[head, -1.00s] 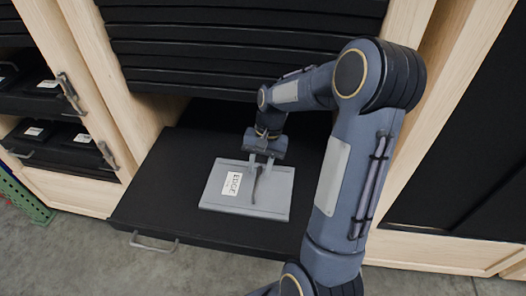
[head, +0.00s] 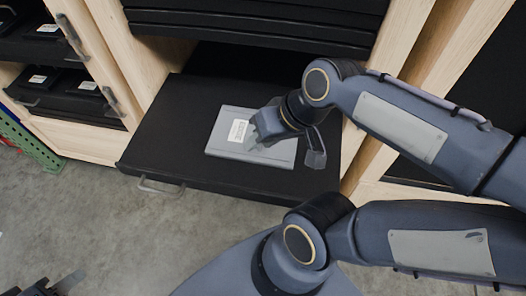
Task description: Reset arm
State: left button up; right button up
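A flat grey tote (head: 225,140) with a white label lies on a black pulled-out drawer (head: 160,125). My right gripper (head: 288,144) reaches in from the right and is over the right part of the tote. Its fingers are spread apart with nothing seen between them. It hides part of the tote's right half, and I cannot tell whether it touches the tote. At the bottom left corner, only a small part of my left gripper (head: 66,284) shows, far from the tote over the floor. Its opening cannot be made out.
Black stacked drawers (head: 240,32) hang above the open drawer. Wooden cabinet posts (head: 130,45) flank it on both sides. More dark drawers with labelled boxes (head: 88,88) stand at the left, beside a green perforated rail (head: 35,145). The concrete floor (head: 130,230) in front is clear.

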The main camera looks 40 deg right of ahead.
jog(key=shift+s+a+f+n+t, duration=0.2)
jog(key=shift+s+a+f+n, duration=0.15)
jog(key=shift+s+a, duration=0.25)
jog(key=shift+s+a+f+n+t, duration=0.2)
jog(key=shift+s+a+f+n, duration=0.2)
jog(key=shift+s, duration=0.2)
jog(key=shift+r, duration=0.15)
dwell(0.3)
